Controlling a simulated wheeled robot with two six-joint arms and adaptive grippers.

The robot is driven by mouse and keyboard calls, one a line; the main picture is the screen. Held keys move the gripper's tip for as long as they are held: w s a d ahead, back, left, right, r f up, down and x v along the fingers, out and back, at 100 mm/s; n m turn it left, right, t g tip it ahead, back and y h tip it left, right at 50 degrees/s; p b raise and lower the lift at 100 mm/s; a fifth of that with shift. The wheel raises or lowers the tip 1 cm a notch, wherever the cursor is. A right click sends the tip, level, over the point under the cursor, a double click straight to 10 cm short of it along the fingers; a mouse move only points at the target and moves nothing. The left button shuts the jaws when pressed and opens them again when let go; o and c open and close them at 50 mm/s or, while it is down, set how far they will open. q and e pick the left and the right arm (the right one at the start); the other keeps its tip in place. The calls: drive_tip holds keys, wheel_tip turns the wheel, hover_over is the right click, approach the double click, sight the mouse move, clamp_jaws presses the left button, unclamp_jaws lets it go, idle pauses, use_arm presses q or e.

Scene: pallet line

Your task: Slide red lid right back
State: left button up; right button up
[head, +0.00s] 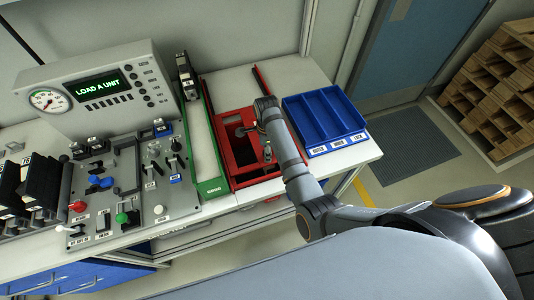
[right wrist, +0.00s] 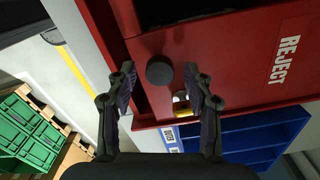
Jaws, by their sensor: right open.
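The red reject box (head: 224,108) stands on the bench in the head view, between a green-edged channel and a blue tray. Its red lid (right wrist: 225,60) fills much of the right wrist view, with a dark opening at the top edge. A round black knob (right wrist: 159,71) stands on the red surface. My right gripper (head: 244,131) is over the box; in the right wrist view its open fingers (right wrist: 159,78) are either side of the knob, with gaps showing on both sides. My arm hides part of the box in the head view. My left gripper is not in view.
The blue three-part tray (head: 325,113) is just right of the red box. The green-edged channel (head: 215,187) lies to its left, with a black unit (head: 185,72) at its far end. A control panel (head: 135,190) stands further left. A brass padlock (right wrist: 181,105) is near the right fingers.

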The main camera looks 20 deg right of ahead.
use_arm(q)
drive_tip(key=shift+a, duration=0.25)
use_arm(e)
drive_tip(key=shift+d, duration=0.15)
clamp_jaws()
